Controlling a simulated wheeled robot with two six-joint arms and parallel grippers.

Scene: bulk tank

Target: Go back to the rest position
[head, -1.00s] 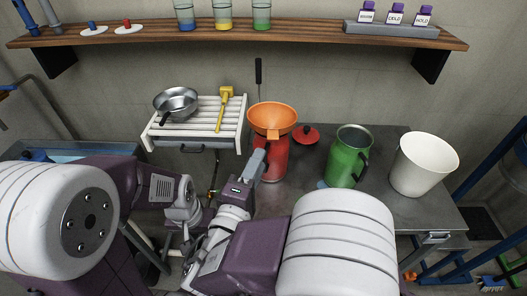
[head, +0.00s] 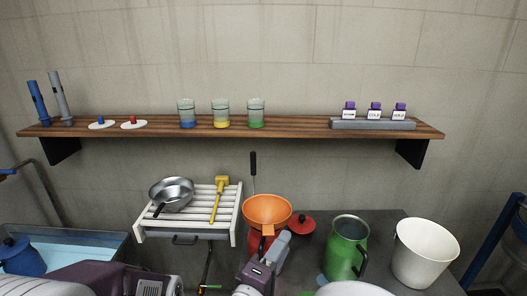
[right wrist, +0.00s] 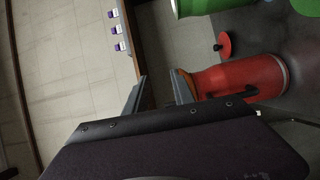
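My right gripper (head: 284,236) is beside the orange funnel (head: 267,208), just right of its tab in the head view. The funnel sits on top of a red can (head: 257,243). In the right wrist view the fingers of my right gripper (right wrist: 158,88) stand apart with nothing held between them. The red can (right wrist: 236,78) lies just beyond the fingers there, with a bit of orange close to one finger. My left gripper is out of view; only part of my left arm shows at the lower left.
A green jug (head: 343,250) and a white bucket (head: 422,253) stand to the right on the grey counter. A red lid (head: 302,226) lies behind the can. A white slatted rack (head: 190,222) holds a pan and yellow mallet. A wooden shelf (head: 290,127) spans the wall above.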

